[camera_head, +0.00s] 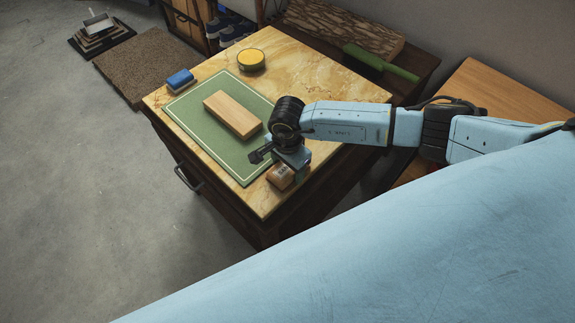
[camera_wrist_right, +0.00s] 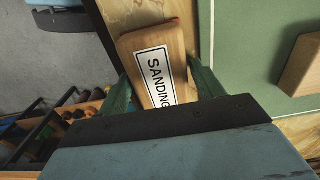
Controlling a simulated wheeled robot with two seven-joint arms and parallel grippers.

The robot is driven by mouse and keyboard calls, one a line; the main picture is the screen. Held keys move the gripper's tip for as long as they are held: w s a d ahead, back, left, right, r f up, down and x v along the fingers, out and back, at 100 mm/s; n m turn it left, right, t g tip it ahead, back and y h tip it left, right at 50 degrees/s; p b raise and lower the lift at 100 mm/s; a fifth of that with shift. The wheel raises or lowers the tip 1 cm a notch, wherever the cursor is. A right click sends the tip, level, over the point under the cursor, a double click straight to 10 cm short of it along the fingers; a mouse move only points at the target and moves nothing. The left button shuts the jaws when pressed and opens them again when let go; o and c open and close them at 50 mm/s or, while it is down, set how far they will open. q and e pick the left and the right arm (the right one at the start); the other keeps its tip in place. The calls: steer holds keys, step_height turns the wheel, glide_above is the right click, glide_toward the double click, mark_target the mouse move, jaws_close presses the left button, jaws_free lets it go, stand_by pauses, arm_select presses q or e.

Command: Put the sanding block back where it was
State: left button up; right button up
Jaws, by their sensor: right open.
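The sanding block (camera_head: 280,177) is a small wooden block with a white label at the near right edge of the marble-topped cabinet, beside the green mat. In the right wrist view the block (camera_wrist_right: 158,60) shows its label, reading "SANDING". My right gripper (camera_head: 277,158) is over the block, and in the wrist view its open fingers (camera_wrist_right: 162,85) stand one on each side of it. I cannot tell whether they touch it. The gripper hides part of the block in the head view. My left gripper is not in view.
The green mat (camera_head: 190,110) carries a plain wooden block (camera_head: 232,114). A blue sponge (camera_head: 180,80) and a yellow-topped round tin (camera_head: 251,59) stand toward the back. A green brush (camera_head: 380,63) lies behind. A large light blue panel (camera_head: 430,250) fills the lower right.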

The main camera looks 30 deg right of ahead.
step_height(320, 180, up, 12)
steer(key=p, duration=0.1)
steer(key=shift+r, duration=0.15)
